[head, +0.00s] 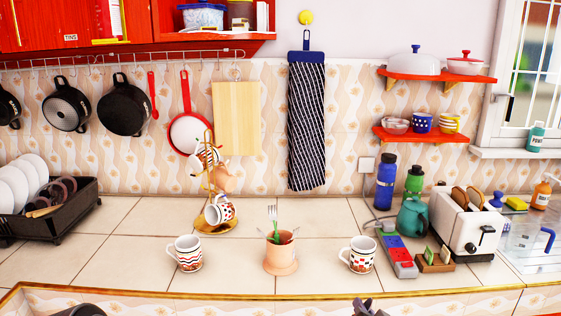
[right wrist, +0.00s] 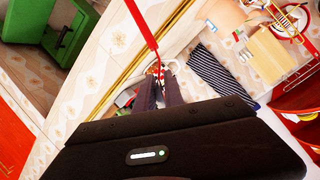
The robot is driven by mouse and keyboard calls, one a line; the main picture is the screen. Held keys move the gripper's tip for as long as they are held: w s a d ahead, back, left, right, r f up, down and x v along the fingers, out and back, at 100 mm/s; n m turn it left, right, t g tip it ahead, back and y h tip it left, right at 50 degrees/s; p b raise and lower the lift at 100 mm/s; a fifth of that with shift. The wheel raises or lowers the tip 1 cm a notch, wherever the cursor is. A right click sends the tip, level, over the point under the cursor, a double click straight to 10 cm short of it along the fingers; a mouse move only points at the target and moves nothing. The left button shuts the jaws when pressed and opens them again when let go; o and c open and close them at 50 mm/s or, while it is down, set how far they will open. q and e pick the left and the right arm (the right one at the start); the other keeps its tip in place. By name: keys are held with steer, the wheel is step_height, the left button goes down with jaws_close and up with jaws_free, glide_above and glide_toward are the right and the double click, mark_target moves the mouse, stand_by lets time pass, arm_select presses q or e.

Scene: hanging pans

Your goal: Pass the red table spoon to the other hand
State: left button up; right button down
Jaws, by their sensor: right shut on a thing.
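In the right wrist view, my right gripper (right wrist: 160,76) is shut on a red spoon (right wrist: 143,26). Its long thin red handle sticks out past the fingertips toward the top edge; the part between the fingers is mostly hidden. In the head view only the dark tips of my right gripper (head: 367,308) show at the bottom edge, and the held spoon cannot be made out there. A dark rounded part of my left arm shows at the bottom left edge; its fingers are out of frame.
A red utensil (head: 152,95) hangs on the wall rack beside black pans (head: 124,105). On the tiled counter (head: 130,220) stand mugs (head: 187,254), a utensil pot (head: 281,256) and a toaster (head: 462,230). The counter's front edge lies just beyond my grippers.

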steer(key=v, duration=0.4)
steer(key=shift+w+r, duration=0.15)
steer(key=shift+r, duration=0.05)
steer(key=shift+a, duration=0.1)
steer(key=s+a+n+g+y, duration=0.3)
steer(key=a+n+y, duration=0.5)
steer(key=a, duration=0.9)
steer(key=shift+s+y, duration=0.6)
steer(key=shift+s, duration=0.15)
steer(key=shift+r, duration=0.1)
